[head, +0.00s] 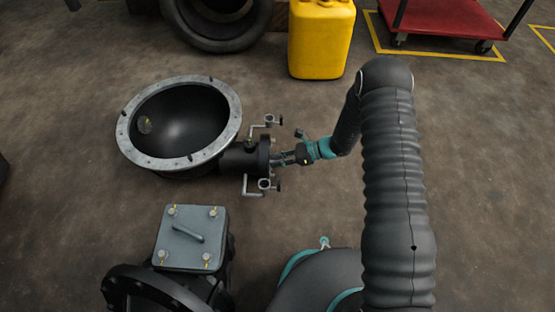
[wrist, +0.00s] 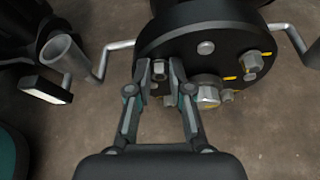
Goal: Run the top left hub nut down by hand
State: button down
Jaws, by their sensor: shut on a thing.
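The dark round hub (head: 244,156) faces right in the head view and fills the upper middle of the wrist view (wrist: 185,38). My gripper (head: 276,158) is up against its face. In the wrist view my gripper (wrist: 161,75) has its two fingers around a small hub nut (wrist: 159,87) at the left of the face, and is shut on it. The fingers hide much of this nut. Another hub nut (wrist: 251,63) sits to the right, and a larger one (wrist: 208,95) sits lower, both with yellow marks beside them. How far the held nut is run down cannot be told.
Bent crank-like handles (head: 254,186) (head: 262,124) stand out either side of the hub. A large grey-rimmed bowl (head: 232,117) adjoins it. A bolted cover plate (head: 190,238) is nearer me.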

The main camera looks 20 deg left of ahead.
jog(key=m+g, duration=0.2)
jog(key=m, duration=0.1)
jog(key=shift+w+m+g, duration=0.15)
jog(key=shift+m+g, duration=0.15)
jog(key=c, duration=1)
grip_release()
jog(key=v, duration=1.2)
jog(key=shift+r, duration=0.2)
